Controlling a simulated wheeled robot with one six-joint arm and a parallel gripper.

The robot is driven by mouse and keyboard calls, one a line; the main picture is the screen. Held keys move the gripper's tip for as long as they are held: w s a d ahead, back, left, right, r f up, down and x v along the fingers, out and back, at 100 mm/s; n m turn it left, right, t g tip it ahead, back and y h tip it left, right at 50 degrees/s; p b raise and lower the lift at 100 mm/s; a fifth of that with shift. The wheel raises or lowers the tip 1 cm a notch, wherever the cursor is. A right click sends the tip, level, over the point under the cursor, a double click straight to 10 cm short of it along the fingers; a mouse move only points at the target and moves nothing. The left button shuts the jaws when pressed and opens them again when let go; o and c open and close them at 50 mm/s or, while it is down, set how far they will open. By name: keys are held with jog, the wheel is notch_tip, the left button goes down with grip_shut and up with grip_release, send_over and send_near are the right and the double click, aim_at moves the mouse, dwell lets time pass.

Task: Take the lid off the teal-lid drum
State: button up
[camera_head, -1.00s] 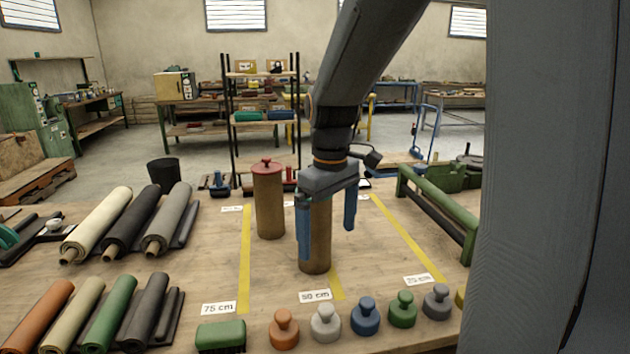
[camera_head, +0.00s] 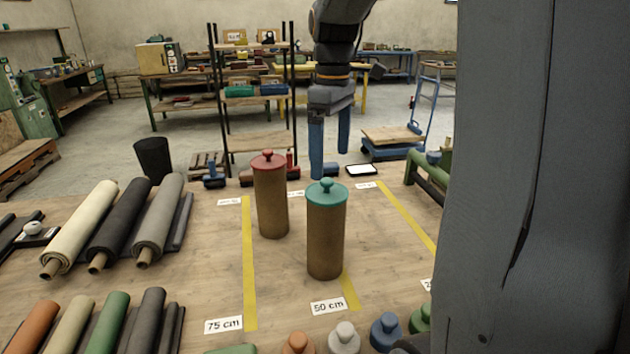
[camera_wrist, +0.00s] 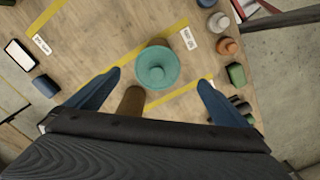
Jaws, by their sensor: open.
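The teal-lid drum (camera_head: 325,243) is a brown cylinder standing upright on the wooden table. Its round teal lid (camera_head: 326,193) with a knob sits on top. In the wrist view the teal lid (camera_wrist: 157,70) shows from above, beyond the fingertips and between their lines. My gripper (camera_head: 330,160) has blue fingers pointing down and hangs above the table, appearing just above the lid in the head view. In the wrist view my gripper (camera_wrist: 160,82) has its fingers wide apart with nothing between them.
A red-lid drum (camera_head: 270,200) stands close by on the left. Sheet rolls (camera_head: 110,225) lie at the left. Several knobbed weights (camera_head: 345,338) line the front edge. Yellow strips (camera_head: 249,270) and a "50 cm" label (camera_head: 328,306) mark the table. A shelf rack (camera_head: 255,95) stands behind.

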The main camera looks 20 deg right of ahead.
aim_at(329, 180)
jog(key=shift+w+f, duration=0.1)
jog(key=shift+w, duration=0.2)
jog(key=shift+d+f, duration=0.15)
jog(key=shift+f, duration=0.15)
jog(key=shift+a+f+p, duration=0.2)
jog(key=shift+f+p, duration=0.35)
jog(key=shift+f, duration=0.7)
jog(key=shift+d+f+p, duration=0.1)
jog(key=shift+f+p, duration=0.65)
jog(key=shift+f, duration=1.5)
jog(key=c, duration=1)
